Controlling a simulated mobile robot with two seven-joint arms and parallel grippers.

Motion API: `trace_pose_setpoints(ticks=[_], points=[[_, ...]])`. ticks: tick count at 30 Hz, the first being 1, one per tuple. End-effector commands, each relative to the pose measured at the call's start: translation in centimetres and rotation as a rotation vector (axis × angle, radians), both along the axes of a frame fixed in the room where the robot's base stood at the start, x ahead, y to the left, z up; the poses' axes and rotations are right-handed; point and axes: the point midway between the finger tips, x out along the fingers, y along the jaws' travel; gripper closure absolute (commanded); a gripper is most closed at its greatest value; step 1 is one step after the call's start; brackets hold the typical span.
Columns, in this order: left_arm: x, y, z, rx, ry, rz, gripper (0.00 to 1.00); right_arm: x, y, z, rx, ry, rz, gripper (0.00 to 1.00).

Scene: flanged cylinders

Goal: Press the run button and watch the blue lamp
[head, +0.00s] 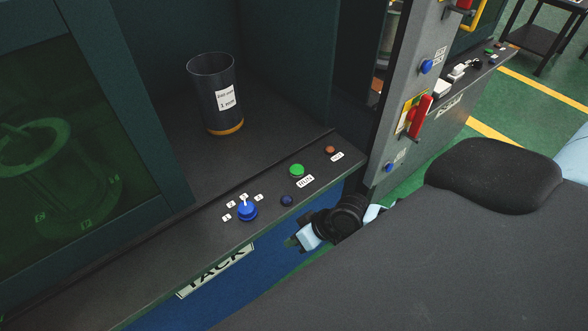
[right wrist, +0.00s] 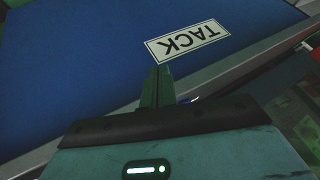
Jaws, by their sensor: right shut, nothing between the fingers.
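The green button (head: 297,170) sits on the dark ledge with a white label beside it, too small to read surely; it seems to be the run button. A small dark blue lamp (head: 287,201) lies just in front of it and looks unlit. My right gripper (head: 292,242) is below and in front of the ledge edge, apart from the button. In the right wrist view its fingers (right wrist: 157,86) are shut and empty, before the blue panel with the TACK plate (right wrist: 187,40). The button is not seen there. My left gripper is not in view.
A blue selector knob (head: 247,212) and a red-orange button (head: 330,150) flank the green one on the ledge (head: 150,262). A dark cup (head: 216,95) stands behind. A grey post (head: 405,120) with a red handle (head: 419,116) rises at the right.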

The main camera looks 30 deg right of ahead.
Motion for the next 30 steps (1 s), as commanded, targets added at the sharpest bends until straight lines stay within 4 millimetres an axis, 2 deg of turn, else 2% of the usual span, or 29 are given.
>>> trace_pose_setpoints(ticks=[1,5,9,15,18,21,30], points=[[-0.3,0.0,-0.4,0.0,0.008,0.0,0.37,1.9,-1.3,0.9,-0.004,0.014,0.002,1.0],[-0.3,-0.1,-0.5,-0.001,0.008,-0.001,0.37,5.8,-3.8,3.8,0.023,0.029,-0.028,1.0],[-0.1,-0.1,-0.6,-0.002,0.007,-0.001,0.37,10.0,-7.1,7.5,0.058,0.026,-0.091,1.0],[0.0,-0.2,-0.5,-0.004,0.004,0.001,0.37,14.5,-11.5,12.8,0.121,-0.004,-0.197,1.0],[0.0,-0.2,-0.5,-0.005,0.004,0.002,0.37,15.7,-12.8,14.4,0.145,-0.021,-0.232,1.0],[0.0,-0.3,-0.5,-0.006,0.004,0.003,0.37,16.2,-13.5,15.1,0.157,-0.028,-0.252,1.0],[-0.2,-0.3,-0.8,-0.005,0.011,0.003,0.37,16.4,-13.6,15.4,0.162,-0.031,-0.256,1.0]])
